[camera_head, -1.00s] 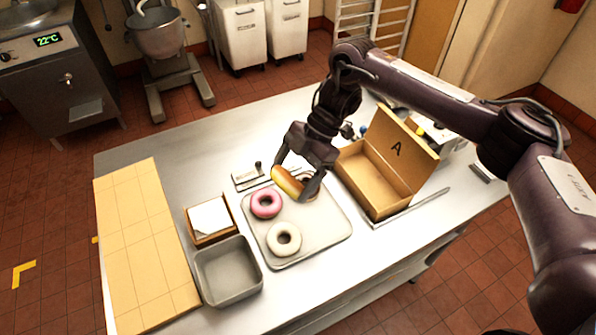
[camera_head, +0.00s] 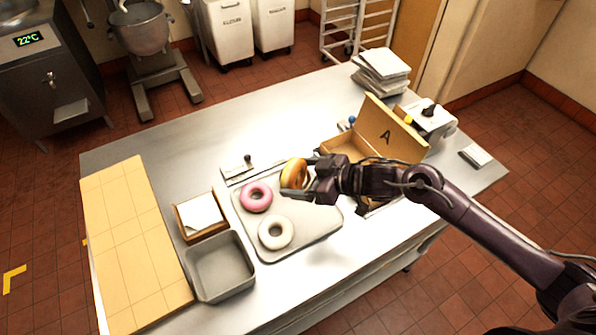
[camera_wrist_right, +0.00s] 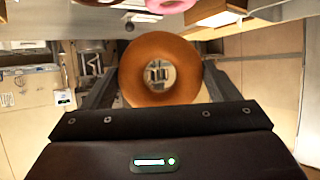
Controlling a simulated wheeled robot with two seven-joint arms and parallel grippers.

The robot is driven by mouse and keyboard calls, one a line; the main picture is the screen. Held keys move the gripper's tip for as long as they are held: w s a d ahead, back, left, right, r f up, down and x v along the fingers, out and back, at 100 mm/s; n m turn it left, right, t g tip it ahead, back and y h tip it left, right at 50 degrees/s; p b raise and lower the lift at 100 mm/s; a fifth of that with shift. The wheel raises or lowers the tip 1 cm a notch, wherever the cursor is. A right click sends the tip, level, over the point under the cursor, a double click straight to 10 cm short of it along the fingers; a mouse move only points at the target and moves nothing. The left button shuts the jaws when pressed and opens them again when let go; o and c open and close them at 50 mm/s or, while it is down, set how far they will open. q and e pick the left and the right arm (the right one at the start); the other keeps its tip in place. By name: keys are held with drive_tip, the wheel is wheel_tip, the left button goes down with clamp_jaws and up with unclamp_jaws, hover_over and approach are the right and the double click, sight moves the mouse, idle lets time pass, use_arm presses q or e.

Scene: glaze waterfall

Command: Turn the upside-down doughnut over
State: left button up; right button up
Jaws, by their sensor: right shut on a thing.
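A golden-brown ring doughnut (camera_head: 292,171) is held in my right gripper (camera_head: 298,180) over the tray's back part. It stands on edge, tilted up from flat. In the right wrist view the doughnut (camera_wrist_right: 160,98) shows its plain brown side and open hole, with a finger on each side. Which side carries glaze is not clear. A pink doughnut (camera_head: 247,204) and a white doughnut (camera_head: 264,239) lie flat on the metal tray (camera_head: 312,232). Part of the tray is hidden behind my right gripper. My left gripper is not in view.
An open cardboard box (camera_head: 385,135) marked A stands right of the tray, partly behind my right arm. A grey bin (camera_head: 222,270), a small box with paper (camera_head: 203,217) and a tan board (camera_head: 135,240) are on the left. The table's back left is clear.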

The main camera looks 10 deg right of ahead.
drive_tip(key=shift+s+d+f+m+t+h, duration=0.1)
drive_tip(key=shift+d+f+m+t+h, duration=0.4)
drive_tip(key=shift+d+f+m+t, duration=0.6)
drive_tip(key=shift+a+r+t, duration=0.1)
drive_tip(key=shift+r+t, duration=0.05)
drive_tip(key=shift+t, duration=0.15)
wheel_tip(320, 180, down, 5)
drive_tip(key=b, duration=0.5)
drive_tip(key=shift+r, duration=0.1)
drive_tip(key=shift+f+b, duration=0.7)
drive_tip(key=shift+f, duration=0.7)
drive_tip(key=shift+f, duration=0.1)
drive_tip(key=o, duration=0.9)
drive_tip(key=shift+s+d+p, duration=1.95)
drive_tip(key=shift+s+d, duration=0.65)
drive_tip(key=shift+s, duration=0.1)
